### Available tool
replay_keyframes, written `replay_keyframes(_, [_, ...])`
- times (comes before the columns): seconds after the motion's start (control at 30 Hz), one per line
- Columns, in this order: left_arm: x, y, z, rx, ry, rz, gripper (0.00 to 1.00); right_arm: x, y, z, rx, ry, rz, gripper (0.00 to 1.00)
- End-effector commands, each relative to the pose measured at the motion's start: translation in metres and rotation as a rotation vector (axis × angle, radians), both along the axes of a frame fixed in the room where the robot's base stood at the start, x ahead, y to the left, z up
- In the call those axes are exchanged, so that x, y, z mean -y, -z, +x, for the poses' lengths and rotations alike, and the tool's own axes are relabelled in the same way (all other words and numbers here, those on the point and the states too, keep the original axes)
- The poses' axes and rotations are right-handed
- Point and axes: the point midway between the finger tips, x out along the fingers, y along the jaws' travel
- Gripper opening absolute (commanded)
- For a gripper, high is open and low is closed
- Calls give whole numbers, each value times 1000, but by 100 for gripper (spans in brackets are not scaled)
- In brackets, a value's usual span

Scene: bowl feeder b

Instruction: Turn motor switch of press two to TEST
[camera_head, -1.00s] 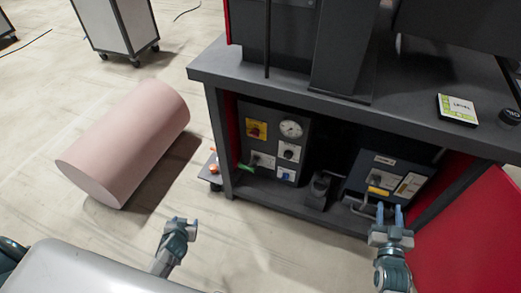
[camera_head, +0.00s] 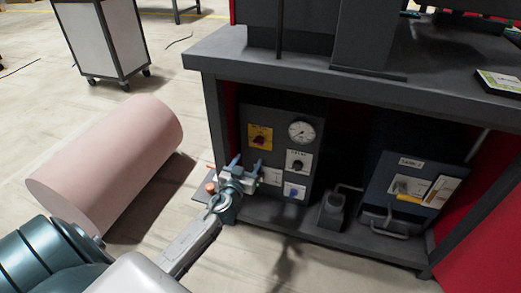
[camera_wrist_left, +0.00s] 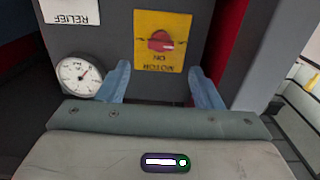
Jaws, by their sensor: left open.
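The motor switch is a red knob (camera_head: 259,141) on a yellow plate (camera_head: 268,131) on the front of a dark control box under the press bench. In the left wrist view, the red knob (camera_wrist_left: 160,41) is upside down, with "MOTOR" and "ON" on its yellow plate (camera_wrist_left: 172,64). The knob's exact setting is hard to read, and I see no TEST mark. My left gripper (camera_head: 247,163) is open and empty in front of the box, just below the plate. In the wrist view, its blue fingers (camera_wrist_left: 159,72) stand either side of the plate's label edge, apart from the knob.
A white gauge (camera_head: 302,132) and further knobs (camera_head: 299,162) share the panel. The dark bench top (camera_head: 310,78) overhangs it. A second box (camera_head: 410,185) stands right in the bay. A pink cylinder (camera_head: 105,160) lies on the floor at left.

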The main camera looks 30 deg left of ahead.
Motion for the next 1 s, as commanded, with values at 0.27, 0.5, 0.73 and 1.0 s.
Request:
replay_keyframes(0.27, [-13,-1,52,0,-2,-1,59,0,-2,1,-4,-3,-3,36])
replay_keyframes(0.5, [-19,0,79,-1,-2,-1,59,0,-1,1,-5,-3,-3,36])
replay_keyframes(0.73, [-20,1,84,-2,-1,-1,59,0,-1,1,-6,-2,-3,36])
replay_keyframes(1.0, [-20,1,84,-2,-1,0,36,0,-1,1,-6,-2,-3,36])
